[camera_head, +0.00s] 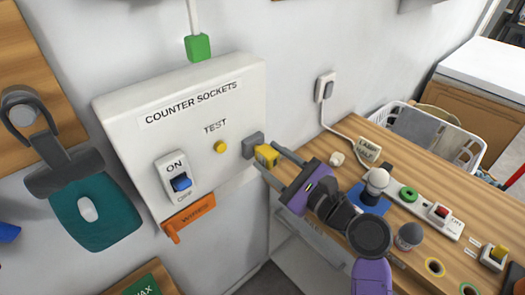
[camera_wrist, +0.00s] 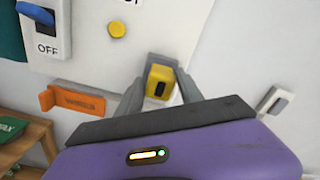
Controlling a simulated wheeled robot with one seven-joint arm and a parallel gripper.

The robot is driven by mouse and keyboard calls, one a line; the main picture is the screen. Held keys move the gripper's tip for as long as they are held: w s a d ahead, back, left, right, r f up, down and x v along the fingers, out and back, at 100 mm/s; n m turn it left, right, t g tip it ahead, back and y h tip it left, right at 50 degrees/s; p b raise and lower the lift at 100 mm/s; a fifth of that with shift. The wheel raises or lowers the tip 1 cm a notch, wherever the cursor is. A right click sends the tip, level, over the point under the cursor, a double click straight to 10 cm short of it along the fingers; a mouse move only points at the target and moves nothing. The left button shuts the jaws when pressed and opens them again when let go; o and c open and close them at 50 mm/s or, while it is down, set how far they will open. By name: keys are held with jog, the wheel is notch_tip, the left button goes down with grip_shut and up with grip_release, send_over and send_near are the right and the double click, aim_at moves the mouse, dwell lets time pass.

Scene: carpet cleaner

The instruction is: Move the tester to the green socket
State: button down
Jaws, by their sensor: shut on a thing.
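The tester appears to be the small yellow block (camera_head: 266,155) at the right edge of the white "COUNTER SOCKETS" box (camera_head: 140,95). It touches or sits very close to a grey block (camera_head: 253,144) on that box; I cannot tell if it is plugged in. My gripper (camera_head: 269,160) is shut on the yellow block, one finger on each side. In the wrist view the yellow block (camera_wrist: 160,82) sits between my fingertips (camera_wrist: 160,90). On the counter, a green ring (camera_head: 408,194) marks the power strip, and another green ring (camera_head: 470,289) is cut by the bottom edge.
The wooden counter (camera_head: 458,180) holds a white power strip (camera_head: 425,206), a yellow-ringed socket (camera_head: 435,267) and another yellow piece (camera_head: 496,253). A white basket (camera_head: 440,138) stands behind. An orange "WIRES" holder (camera_head: 190,214) hangs below the box. A switch (camera_head: 180,183) is on its face.

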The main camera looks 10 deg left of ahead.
jog(key=shift+d, duration=0.1)
jog(key=shift+p+v, duration=0.4)
jog(key=shift+v, duration=0.85)
